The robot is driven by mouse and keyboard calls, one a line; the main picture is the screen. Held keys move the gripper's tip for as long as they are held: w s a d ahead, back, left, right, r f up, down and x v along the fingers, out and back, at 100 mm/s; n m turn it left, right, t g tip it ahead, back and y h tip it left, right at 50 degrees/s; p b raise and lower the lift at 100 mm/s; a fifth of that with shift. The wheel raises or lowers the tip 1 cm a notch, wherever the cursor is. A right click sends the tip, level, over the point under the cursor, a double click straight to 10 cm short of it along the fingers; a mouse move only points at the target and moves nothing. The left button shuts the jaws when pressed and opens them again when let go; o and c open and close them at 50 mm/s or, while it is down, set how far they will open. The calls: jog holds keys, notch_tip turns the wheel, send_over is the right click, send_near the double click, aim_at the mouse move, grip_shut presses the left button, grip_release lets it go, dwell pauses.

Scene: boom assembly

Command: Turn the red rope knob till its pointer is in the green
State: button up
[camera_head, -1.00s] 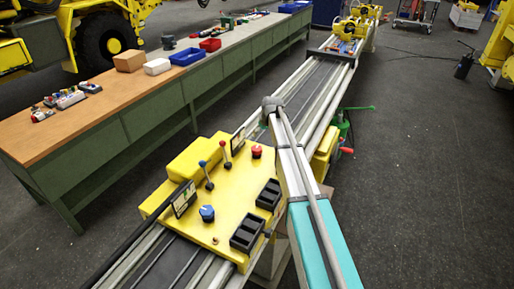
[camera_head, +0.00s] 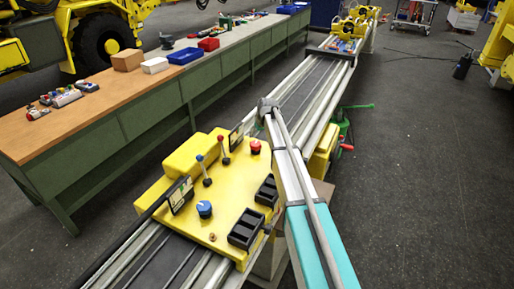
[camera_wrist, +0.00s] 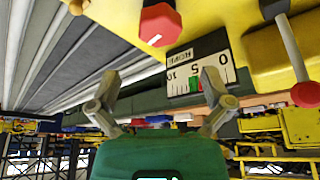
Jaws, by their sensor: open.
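The red rope knob (camera_head: 255,146) stands on the yellow control panel (camera_head: 225,185). In the wrist view the knob (camera_wrist: 160,25) is at the top, with a white pointer line on its face. Beside it is the ROPE scale (camera_wrist: 200,68), seen upside down, marked 10, 5 and 0. A small green patch lies near the 5, with a little red next to it; the needle is too small to read surely. My gripper (camera_wrist: 160,90) is open and empty, its fingers apart and clear of the knob. In the head view my gripper cannot be made out.
A red-topped lever (camera_head: 222,143), a blue-topped lever (camera_head: 203,168) and a blue knob (camera_head: 204,208) stand on the panel. Black trays (camera_head: 246,229) sit at its right edge. The red lever's ball (camera_wrist: 306,94) is at the wrist view's right. A long workbench (camera_head: 110,105) stands left.

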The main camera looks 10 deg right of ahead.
aim_at(255, 143)
jog(key=shift+b+x, duration=3.55)
jog(key=shift+x, duration=0.6)
jog(key=c, duration=0.8)
jog(key=shift+d, duration=0.5)
jog(key=shift+c, duration=0.6)
jog(key=shift+a, duration=0.35)
jog(key=shift+a+m, duration=0.15)
jog(key=shift+m, duration=0.15)
jog(key=shift+m+h, duration=0.3)
jog(key=shift+m, duration=0.2)
